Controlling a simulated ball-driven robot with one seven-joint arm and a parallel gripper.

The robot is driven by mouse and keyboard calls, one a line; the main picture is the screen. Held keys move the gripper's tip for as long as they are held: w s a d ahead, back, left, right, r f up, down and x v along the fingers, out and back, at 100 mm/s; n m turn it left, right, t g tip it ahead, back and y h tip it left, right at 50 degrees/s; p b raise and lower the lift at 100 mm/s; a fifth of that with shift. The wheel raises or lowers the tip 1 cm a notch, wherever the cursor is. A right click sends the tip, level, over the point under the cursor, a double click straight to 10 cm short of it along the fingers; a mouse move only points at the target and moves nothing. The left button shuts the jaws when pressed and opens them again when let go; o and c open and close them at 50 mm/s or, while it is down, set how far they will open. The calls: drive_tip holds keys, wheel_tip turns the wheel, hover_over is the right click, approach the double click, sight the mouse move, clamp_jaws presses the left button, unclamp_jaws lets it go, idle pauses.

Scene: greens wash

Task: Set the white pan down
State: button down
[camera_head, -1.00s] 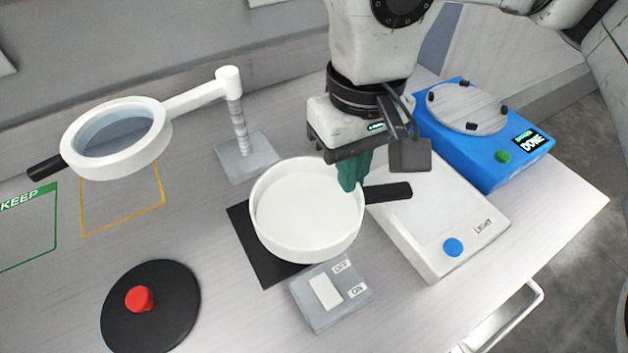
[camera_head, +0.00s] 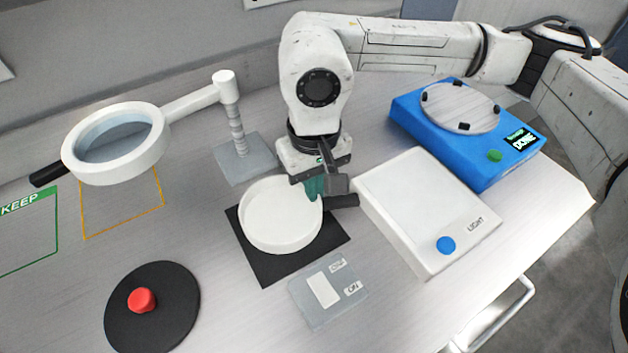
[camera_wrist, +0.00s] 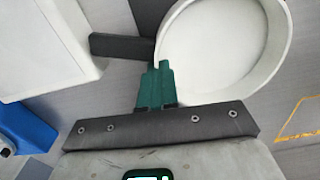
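The white pan (camera_head: 280,218) is level over the black square mat (camera_head: 268,270), toward its upper left part. I cannot tell whether its base touches the mat. Its dark handle (camera_head: 345,201) points right, toward the white light box. My gripper (camera_head: 314,190) is at the pan's right edge, beside the handle. In the wrist view its green fingertips (camera_wrist: 156,75) are close together at the rim where the handle meets the white pan (camera_wrist: 215,50). The gripper looks shut on the pan there; the exact grip is partly hidden.
A grey switch plate (camera_head: 328,290) lies in front of the mat. The light box (camera_head: 425,215) and a blue device (camera_head: 480,165) stand to the right. A ring magnifier (camera_head: 150,158) on a post stands left and behind. A black disc with a red knob (camera_head: 142,300) is front left.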

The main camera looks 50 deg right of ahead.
drive_tip(key=shift+f, duration=0.15)
drive_tip(key=c, duration=1.8)
unclamp_jaws()
drive_tip(key=shift+c, duration=0.2)
drive_tip(key=o, duration=0.4)
drive_tip(key=shift+o, duration=0.2)
drive_tip(key=shift+r, duration=0.25)
wheel_tip(320, 180, up, 12)
drive_tip(key=shift+b, duration=0.35)
